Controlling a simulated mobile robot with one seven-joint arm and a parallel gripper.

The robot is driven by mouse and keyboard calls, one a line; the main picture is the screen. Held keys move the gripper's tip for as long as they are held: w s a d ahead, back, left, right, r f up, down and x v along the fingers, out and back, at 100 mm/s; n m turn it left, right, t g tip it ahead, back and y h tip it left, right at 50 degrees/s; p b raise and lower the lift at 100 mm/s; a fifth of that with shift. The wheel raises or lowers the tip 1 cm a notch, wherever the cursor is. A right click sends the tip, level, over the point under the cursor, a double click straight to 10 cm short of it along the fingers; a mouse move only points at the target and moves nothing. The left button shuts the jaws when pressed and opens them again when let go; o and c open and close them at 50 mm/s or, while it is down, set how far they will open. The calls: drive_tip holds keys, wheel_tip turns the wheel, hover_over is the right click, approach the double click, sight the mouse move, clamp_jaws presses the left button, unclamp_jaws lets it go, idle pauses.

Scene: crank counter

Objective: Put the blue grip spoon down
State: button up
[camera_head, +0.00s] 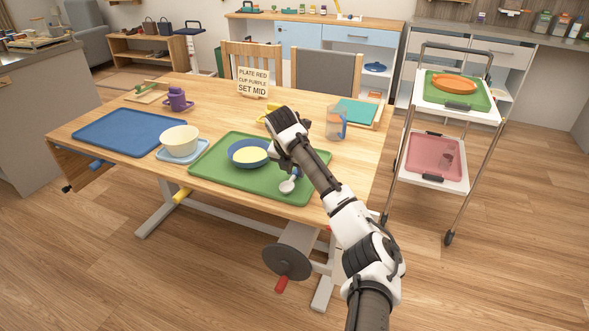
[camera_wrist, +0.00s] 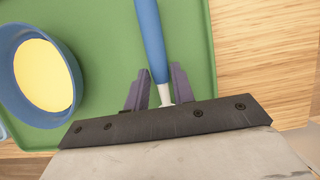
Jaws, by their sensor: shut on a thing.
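The blue grip spoon (camera_head: 287,186) shows its pale bowl end below my gripper (camera_head: 287,168) in the head view. In the wrist view, its blue handle (camera_wrist: 150,40) runs up out of the frame, and my gripper (camera_wrist: 158,95) is shut on its pale neck between two purple-grey fingers. The spoon is over the right part of the green tray (camera_head: 214,163); I cannot tell whether it touches the tray. A blue bowl (camera_head: 234,160) with yellow contents sits on the tray, left of my gripper. The wrist view also shows the bowl (camera_wrist: 72,90), apart from the fingers.
A cream bowl (camera_head: 181,138) on a light blue tray and a blue mat (camera_head: 125,131) lie left. A clear pitcher (camera_head: 336,124) and a sign (camera_head: 252,82) stand behind. A white cart (camera_head: 440,181) is right. Bare green tray surrounds the spoon.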

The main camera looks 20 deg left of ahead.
drive_tip(key=shift+f, duration=0.1)
drive_tip(key=o, duration=1)
drive_tip(key=v, duration=1.2)
drive_tip(key=shift+b, duration=0.3)
drive_tip(key=shift+a, duration=0.1)
